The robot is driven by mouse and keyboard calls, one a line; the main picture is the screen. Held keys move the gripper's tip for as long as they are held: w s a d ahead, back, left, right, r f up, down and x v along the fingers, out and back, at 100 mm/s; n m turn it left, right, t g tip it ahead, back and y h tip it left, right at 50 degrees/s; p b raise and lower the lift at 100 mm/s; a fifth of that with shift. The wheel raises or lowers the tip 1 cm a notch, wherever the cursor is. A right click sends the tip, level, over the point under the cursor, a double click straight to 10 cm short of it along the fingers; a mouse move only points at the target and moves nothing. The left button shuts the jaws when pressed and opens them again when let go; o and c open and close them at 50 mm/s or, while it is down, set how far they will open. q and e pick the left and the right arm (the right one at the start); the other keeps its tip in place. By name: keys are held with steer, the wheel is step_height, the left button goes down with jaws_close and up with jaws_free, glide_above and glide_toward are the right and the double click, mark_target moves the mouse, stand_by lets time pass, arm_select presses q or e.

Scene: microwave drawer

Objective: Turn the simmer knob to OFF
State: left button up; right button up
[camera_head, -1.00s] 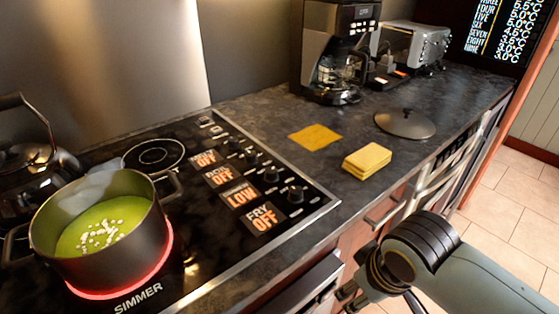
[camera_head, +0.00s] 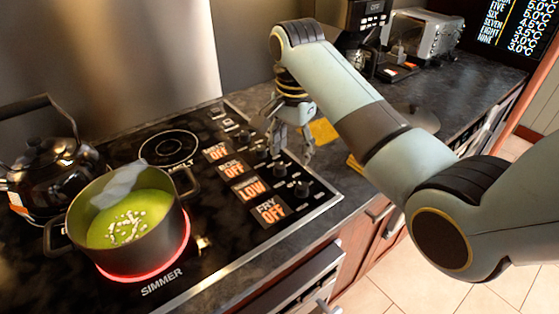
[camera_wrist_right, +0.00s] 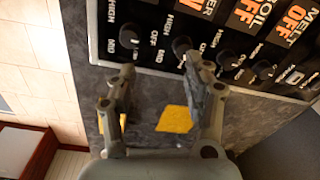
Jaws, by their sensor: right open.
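The simmer knob (camera_head: 280,171) is a small black knob on the cooktop's right side, beside the orange-lit LOW display (camera_head: 250,189). In the right wrist view the simmer knob (camera_wrist_right: 182,47) is second from the left in the knob row. My right gripper (camera_head: 288,152) is open and empty, above the knob row. In the right wrist view its fingers (camera_wrist_right: 160,68) are spread, with the right fingertip close to the simmer knob; I cannot tell if they touch. My left gripper is not in view.
A dark pot (camera_head: 128,225) of green soup stands on the red-glowing SIMMER burner. A black kettle (camera_head: 48,165) stands behind it. The fry knob (camera_head: 302,188) sits in front of the simmer knob. Yellow cloth (camera_head: 322,131), a coffee maker and a toaster oven (camera_head: 425,38) are on the counter.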

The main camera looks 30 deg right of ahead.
mark_target(279, 166)
steer(key=w+r+m, duration=0.2)
steer(key=w+r, duration=0.1)
steer(key=w, duration=0.1)
steer(key=shift+g, duration=0.3)
steer(key=f, duration=1)
steer(key=shift+a+f, duration=0.15)
steer(key=shift+a, duration=0.25)
steer(key=shift+c, duration=0.3)
jaws_close()
